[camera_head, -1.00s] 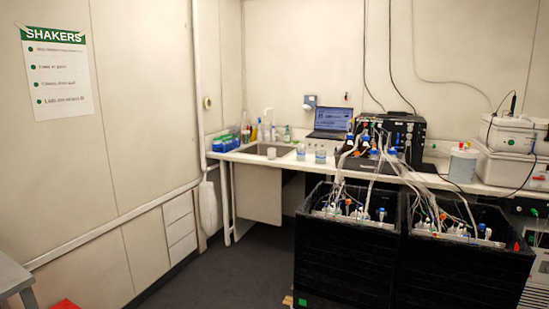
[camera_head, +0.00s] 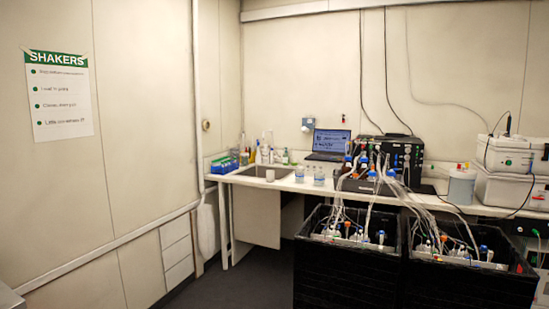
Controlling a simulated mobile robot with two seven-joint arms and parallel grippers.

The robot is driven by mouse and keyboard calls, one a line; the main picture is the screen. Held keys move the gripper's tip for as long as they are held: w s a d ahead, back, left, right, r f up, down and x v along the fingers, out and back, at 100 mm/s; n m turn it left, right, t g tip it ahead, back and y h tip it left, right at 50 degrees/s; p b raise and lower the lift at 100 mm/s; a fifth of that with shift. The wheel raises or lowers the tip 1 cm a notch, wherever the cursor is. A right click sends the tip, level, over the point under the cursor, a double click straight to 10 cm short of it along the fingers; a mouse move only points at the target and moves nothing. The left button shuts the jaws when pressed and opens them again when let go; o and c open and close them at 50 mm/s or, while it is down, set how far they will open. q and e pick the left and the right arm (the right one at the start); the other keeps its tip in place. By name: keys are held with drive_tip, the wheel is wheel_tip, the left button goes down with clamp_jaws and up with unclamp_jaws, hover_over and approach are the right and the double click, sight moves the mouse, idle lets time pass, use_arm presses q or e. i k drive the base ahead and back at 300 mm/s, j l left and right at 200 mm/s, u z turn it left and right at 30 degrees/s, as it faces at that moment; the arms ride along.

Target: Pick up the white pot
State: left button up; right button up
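A much smaller white cup (camera_head: 270,175) stands on the bench by the sink. I cannot tell for certain which of the two is the white pot. Neither of my grippers is in view.
Two black crates (camera_head: 345,275) with bottles and tubing stand before the bench. Stacked white boxes (camera_head: 513,185), a black device (camera_head: 397,150), a laptop (camera_head: 328,145) and a sink (camera_head: 268,172) line it. Open floor (camera_head: 240,278) lies left of the crates.

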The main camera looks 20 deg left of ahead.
sight(270, 173)
drive_tip(key=i+j, duration=0.25)
drive_tip(key=i+j+z, duration=0.1)
drive_tip(key=j, duration=0.4)
drive_tip(key=i+j, duration=0.35)
drive_tip(key=i+j+z, duration=0.1)
drive_tip(key=i+j, duration=0.15)
drive_tip(key=j, duration=0.15)
drive_tip(key=i+j+z, duration=0.15)
drive_tip(key=j, duration=0.2)
drive_tip(key=i+j+z, duration=0.1)
drive_tip(key=i+j, duration=0.15)
drive_tip(key=j, duration=0.2)
drive_tip(key=i+j+z, duration=0.1)
drive_tip(key=j, duration=0.35)
drive_tip(key=i+j+z, duration=0.15)
drive_tip(key=j, duration=0.3)
drive_tip(key=i+j+z, duration=0.1)
drive_tip(key=i+j, duration=0.15)
drive_tip(key=j, duration=0.2)
drive_tip(key=i+j+z, duration=0.1)
drive_tip(key=j, duration=0.4)
drive_tip(key=i+j+z, duration=0.15)
drive_tip(key=j, duration=0.3)
